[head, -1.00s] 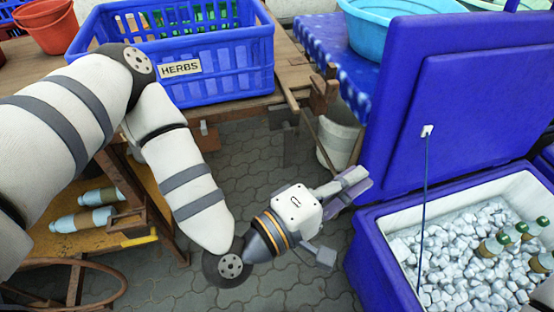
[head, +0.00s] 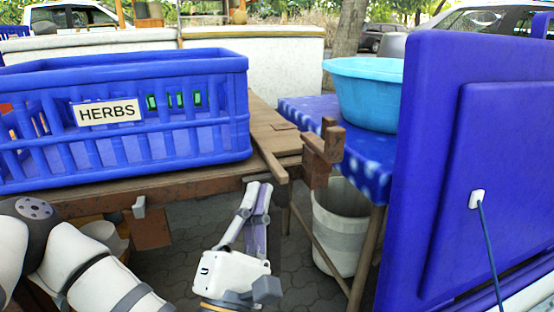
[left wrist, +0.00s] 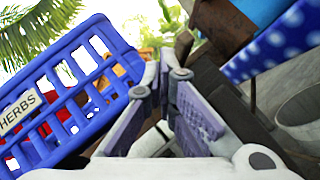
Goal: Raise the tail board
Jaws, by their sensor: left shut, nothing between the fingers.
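The wooden cart (head: 160,186) has a plank-like board (head: 268,150) along its right end, beside chunky wooden blocks (head: 322,160). I cannot tell for sure which piece is the tail board or how far it is folded. My left gripper (head: 258,186) is below and just in front of this end, fingers pointing up and away. Its fingers are shut and empty, and they also show close together in the left wrist view (left wrist: 160,66). Dark wooden parts (left wrist: 222,35) show to their upper right there. My right gripper is not in view.
A blue crate labelled HERBS (head: 200,62) stands on the cart. To the right are a blue spotted table (head: 300,112) with a turquoise basin (head: 365,95), a pale bucket (head: 340,232) below, and a raised blue cooler lid (head: 430,150). Paving (head: 300,275) is open between.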

